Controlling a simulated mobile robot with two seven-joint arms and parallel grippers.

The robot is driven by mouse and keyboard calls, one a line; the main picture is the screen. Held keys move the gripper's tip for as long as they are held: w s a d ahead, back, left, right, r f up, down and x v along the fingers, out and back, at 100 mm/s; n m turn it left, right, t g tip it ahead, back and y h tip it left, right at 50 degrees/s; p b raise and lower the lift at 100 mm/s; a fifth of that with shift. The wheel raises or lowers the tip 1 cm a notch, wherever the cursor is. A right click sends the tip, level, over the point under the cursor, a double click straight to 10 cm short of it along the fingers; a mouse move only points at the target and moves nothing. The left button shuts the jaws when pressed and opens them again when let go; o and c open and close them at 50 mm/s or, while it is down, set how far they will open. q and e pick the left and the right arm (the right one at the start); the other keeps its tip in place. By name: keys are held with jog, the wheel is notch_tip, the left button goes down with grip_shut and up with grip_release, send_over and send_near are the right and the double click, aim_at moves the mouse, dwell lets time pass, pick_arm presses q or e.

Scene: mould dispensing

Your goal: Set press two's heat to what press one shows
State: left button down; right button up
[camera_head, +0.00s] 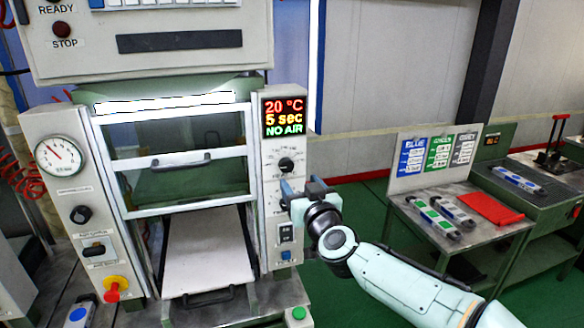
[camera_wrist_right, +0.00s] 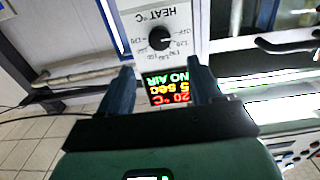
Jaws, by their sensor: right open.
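A press (camera_head: 190,215) fills the left half of the head view; no label there tells me whether it is press one or two. Its lit display (camera_head: 285,117) reads 20 °C, 5 sec, NO AIR. The display shows upside down in the wrist view (camera_wrist_right: 168,88). Below it on the panel is a black heat knob (camera_head: 286,164). In the wrist view the knob (camera_wrist_right: 159,38) sits under the label HEAT °C, ahead of my fingertips and apart from them. My right gripper (camera_head: 296,193) is open and empty in front of the panel, just below the knob.
A gauge (camera_head: 60,155) and a red stop knob (camera_head: 111,292) are on the press's left panel. Its clear guard (camera_head: 180,157) has a handle. At right, a table (camera_head: 470,238) carries marked bars, a red mat (camera_head: 490,209) and a blue-green-grey chart (camera_head: 438,153). Green floor lies between.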

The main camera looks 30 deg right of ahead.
aim_at(287, 166)
jog(key=x, duration=1)
jog(key=shift+w, duration=0.15)
jog(key=shift+a, duration=0.1)
jog(key=c, duration=1)
